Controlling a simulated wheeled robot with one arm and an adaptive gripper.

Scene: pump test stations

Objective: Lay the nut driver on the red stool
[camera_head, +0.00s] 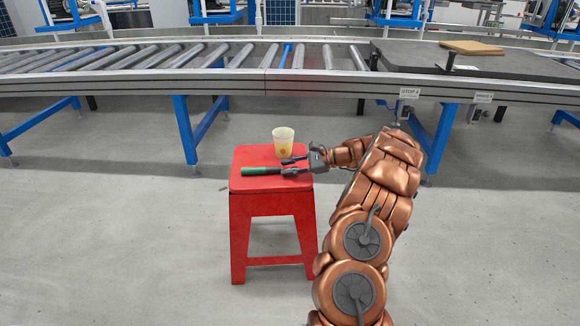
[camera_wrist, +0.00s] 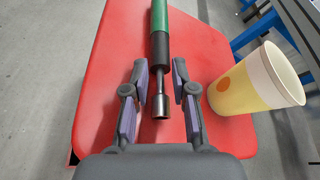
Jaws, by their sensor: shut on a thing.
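The nut driver has a green and black handle (camera_head: 262,171) and a short metal socket shaft (camera_wrist: 161,105). It lies level over the red stool (camera_head: 272,183), its green end pointing left in the head view. My gripper (camera_head: 286,167) reaches in from the right, low over the seat, and is shut on the driver. The red seat (camera_wrist: 100,95) fills the space beneath. I cannot tell whether the driver touches the seat.
A yellow and cream cup (camera_head: 284,142) stands on the stool's far side, close to my gripper; in the wrist view the cup (camera_wrist: 250,85) is at right. A roller conveyor (camera_head: 230,88) with blue legs runs behind the stool. The seat's left front is clear.

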